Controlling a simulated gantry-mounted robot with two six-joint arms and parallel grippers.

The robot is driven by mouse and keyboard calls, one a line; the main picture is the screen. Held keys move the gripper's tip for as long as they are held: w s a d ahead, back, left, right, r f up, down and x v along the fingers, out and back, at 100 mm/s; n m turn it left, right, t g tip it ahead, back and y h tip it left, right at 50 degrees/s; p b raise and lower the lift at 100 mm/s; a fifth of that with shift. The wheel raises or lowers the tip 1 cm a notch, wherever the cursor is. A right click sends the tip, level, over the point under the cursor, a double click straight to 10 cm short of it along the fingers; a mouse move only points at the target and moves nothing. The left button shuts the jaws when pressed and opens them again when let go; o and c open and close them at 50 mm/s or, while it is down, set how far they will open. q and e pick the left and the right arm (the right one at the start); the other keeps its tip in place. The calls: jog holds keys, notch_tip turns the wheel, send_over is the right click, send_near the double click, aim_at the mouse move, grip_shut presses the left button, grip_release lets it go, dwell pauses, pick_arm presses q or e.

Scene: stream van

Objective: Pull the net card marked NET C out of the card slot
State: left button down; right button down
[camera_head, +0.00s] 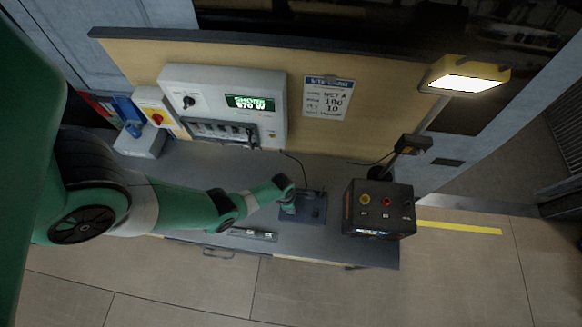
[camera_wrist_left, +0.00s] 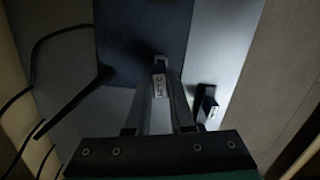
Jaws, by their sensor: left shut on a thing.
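The net card (camera_wrist_left: 159,86) shows in the left wrist view as a narrow pale piece with a small label that seems to read NET C. My left gripper (camera_wrist_left: 159,100) is shut on it, one finger on each side. The card's far end meets or lies just over the dark device (camera_wrist_left: 150,25); I cannot tell how deep it sits in the slot. In the head view, this dark device (camera_head: 316,208) stands on the counter, and my left gripper (camera_head: 290,207) is at its left side, partly hidden by my wrist. My right gripper is not in view.
A dark holder with pale-labelled pieces (camera_head: 253,234) lies near the counter's front edge. A black box with buttons (camera_head: 379,208) stands to the right, under a lit lamp (camera_head: 466,80). A white power panel (camera_head: 224,104) is on the back board. Cables run beside the device.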

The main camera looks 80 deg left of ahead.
pick_arm(q)
jog(key=shift+r, duration=0.1)
notch_tip(320, 180, up, 3)
jog(key=p, duration=0.3)
dwell(0.3)
